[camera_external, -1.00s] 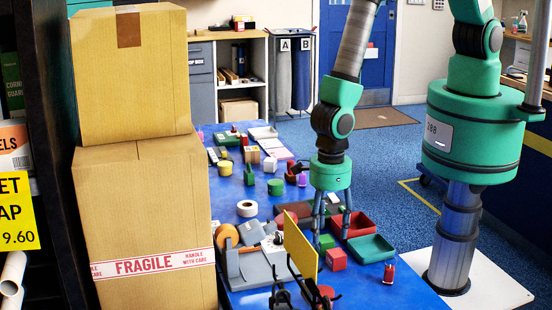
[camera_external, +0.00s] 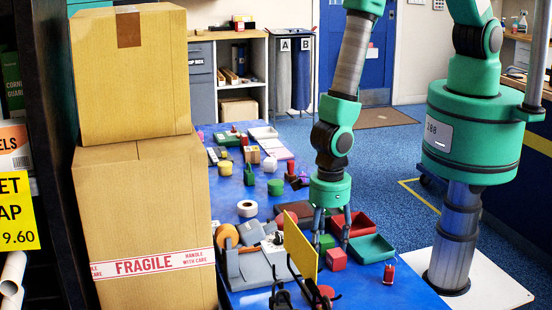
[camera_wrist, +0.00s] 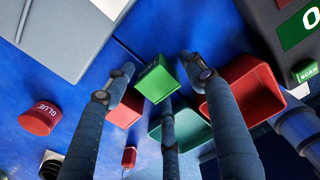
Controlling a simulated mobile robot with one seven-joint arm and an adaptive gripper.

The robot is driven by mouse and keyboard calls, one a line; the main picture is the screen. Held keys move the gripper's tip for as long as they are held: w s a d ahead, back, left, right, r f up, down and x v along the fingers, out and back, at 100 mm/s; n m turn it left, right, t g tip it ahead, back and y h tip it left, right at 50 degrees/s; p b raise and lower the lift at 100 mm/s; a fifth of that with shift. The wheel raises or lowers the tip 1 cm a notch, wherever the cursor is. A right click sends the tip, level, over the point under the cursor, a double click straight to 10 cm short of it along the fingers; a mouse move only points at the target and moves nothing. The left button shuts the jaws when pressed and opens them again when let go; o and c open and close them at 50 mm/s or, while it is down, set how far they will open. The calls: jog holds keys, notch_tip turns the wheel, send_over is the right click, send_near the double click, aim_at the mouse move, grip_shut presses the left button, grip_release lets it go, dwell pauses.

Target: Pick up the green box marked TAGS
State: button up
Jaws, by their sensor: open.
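A small green box (camera_wrist: 156,82) shows in the wrist view, between the tips of my open fingers; marking on its edge is too small to read. In the external view a green box (camera_external: 327,241) stands on the blue table, partly hidden by my fingers. My gripper (camera_external: 332,238) is open and points down over it, with its fingertips around or just above the box. In the wrist view my gripper (camera_wrist: 160,85) has fingers on both sides of the box and a further one below it. I cannot tell whether any finger touches it.
A red cube (camera_external: 337,259) sits close in front of the green box. A red tray (camera_external: 362,226) and a green tray (camera_external: 371,248) lie to the right. An upright yellow panel (camera_external: 301,247) stands close on the left. A red GLUE cylinder (camera_wrist: 40,118) stands apart.

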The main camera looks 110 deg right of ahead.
aim_at(327, 239)
jog(key=c, duration=1.2)
jog(key=shift+o, duration=0.2)
jog(key=shift+r, duration=0.1)
jog(key=shift+r, duration=4.95)
